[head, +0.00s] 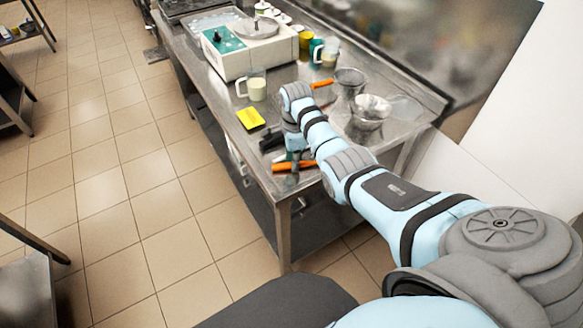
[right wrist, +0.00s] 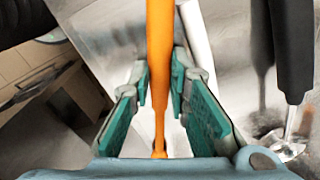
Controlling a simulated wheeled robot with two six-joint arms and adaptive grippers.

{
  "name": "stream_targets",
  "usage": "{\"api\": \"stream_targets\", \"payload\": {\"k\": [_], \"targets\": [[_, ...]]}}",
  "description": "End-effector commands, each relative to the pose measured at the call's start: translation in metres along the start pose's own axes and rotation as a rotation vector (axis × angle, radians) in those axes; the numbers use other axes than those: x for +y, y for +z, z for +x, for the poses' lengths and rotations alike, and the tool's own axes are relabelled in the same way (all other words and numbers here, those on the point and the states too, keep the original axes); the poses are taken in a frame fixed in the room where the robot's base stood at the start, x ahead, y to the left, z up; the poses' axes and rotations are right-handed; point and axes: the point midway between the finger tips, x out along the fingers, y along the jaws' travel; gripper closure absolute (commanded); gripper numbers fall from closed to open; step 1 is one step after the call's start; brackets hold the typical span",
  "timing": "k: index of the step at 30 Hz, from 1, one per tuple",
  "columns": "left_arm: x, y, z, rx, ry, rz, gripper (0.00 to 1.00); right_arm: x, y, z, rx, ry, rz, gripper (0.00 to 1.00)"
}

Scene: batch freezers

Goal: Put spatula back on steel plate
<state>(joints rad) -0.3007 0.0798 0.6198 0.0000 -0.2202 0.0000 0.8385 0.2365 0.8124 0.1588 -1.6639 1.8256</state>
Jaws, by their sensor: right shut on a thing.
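My right gripper (head: 291,150) is low over the near end of the steel table. In the right wrist view its green-padded fingers (right wrist: 160,90) are shut on the orange spatula handle (right wrist: 158,45), which runs up the picture between them. The orange spatula (head: 295,166) also shows in the head view, close to the table's near edge; my gripper and arm hide part of it. I cannot tell whether it touches the table. A flat, round steel plate (head: 405,108) seems to lie at the table's right side; I cannot tell whether it is the task's plate. My left gripper is not in view.
Steel bowls (head: 370,108) stand right of my arm, and another orange handle (head: 322,84) lies beyond it. A yellow sponge (head: 250,118), a measuring jug (head: 256,88) and a white machine (head: 248,50) stand left and behind. A black-handled tool (right wrist: 290,50) is beside my gripper.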

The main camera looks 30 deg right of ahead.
Motion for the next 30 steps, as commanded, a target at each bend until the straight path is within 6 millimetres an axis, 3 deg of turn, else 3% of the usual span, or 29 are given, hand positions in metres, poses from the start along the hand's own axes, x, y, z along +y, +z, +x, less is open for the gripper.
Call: {"api": "stream_targets", "payload": {"k": [10, 11, 12, 22, 26, 30], "targets": [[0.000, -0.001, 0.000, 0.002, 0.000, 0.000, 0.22, -0.001, 0.001, 0.001, -0.001, -0.002, -0.002, 1.00], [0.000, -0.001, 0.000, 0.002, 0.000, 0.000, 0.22, -0.001, 0.001, 0.002, -0.001, -0.001, -0.002, 0.82], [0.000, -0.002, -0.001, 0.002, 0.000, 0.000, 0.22, -0.001, 0.001, 0.001, -0.001, -0.002, -0.002, 0.76], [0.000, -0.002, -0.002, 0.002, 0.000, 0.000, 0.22, -0.001, 0.001, -0.001, -0.001, -0.002, -0.002, 0.75], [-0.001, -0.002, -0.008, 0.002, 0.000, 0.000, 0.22, -0.002, 0.001, -0.020, -0.001, -0.004, -0.002, 0.75], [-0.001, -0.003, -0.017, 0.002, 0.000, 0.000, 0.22, -0.002, 0.001, -0.060, -0.002, -0.007, -0.002, 0.75]]}}
